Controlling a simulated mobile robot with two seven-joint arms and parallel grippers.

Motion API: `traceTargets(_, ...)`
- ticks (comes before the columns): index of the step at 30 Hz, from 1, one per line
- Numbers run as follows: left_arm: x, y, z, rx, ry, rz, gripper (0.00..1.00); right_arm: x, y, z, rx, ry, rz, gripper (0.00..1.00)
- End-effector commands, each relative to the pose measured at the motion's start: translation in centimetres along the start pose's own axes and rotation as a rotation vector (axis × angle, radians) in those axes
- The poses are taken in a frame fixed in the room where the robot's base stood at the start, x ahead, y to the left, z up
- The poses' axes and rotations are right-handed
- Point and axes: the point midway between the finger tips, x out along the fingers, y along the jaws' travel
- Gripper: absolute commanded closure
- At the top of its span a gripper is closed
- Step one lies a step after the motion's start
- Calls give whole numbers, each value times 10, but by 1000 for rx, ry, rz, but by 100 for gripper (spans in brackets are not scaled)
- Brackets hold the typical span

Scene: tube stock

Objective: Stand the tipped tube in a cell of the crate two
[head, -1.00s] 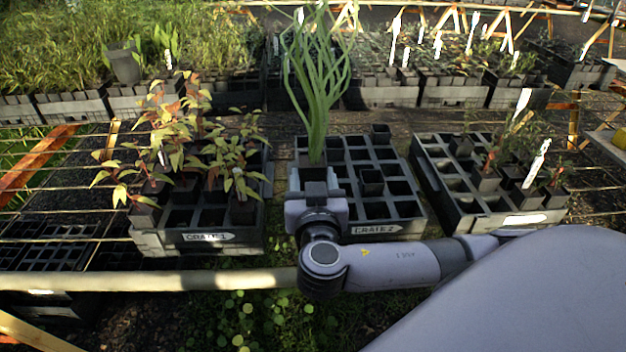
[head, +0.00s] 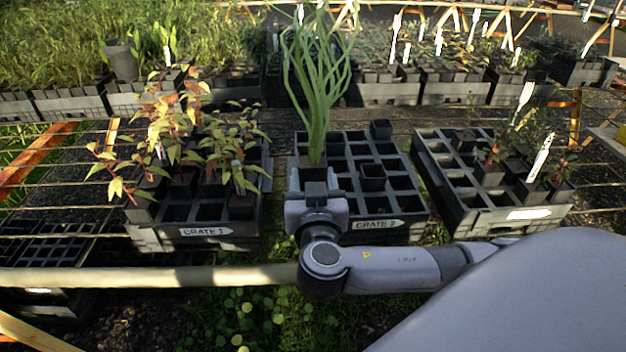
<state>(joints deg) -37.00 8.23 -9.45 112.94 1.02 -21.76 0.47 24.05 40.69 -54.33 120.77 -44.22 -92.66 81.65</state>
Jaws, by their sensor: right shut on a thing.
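My right gripper (head: 315,190) is shut on a dark square tube (head: 314,174) bearing a tall plant with long green strap leaves (head: 316,110). The tube is upright at the front left part of the crate labelled CRATE 2 (head: 376,225). The gripper hides the tube's lower part, so I cannot tell whether it is in a cell or above it. Crate two has many empty cells. A small dark tube (head: 372,174) stands in its middle and another (head: 381,128) at its far right corner. My left gripper is not in view.
Crate 1 (head: 207,233), with leafy reddish plants, stands to the left across a gap. Another crate (head: 515,214) with small plants and white labels stands to the right. A pale rail (head: 150,278) runs along the front. Rows of planted crates fill the back.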

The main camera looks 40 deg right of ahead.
Motion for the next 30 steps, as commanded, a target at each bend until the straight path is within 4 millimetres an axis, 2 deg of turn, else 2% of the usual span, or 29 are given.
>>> traceTargets(24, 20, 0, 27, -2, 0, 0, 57, 2, 0, 35, -1, 1, 0, 81)
traceTargets(30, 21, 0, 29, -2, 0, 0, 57, 2, 0, 36, 0, 2, 0, 81)
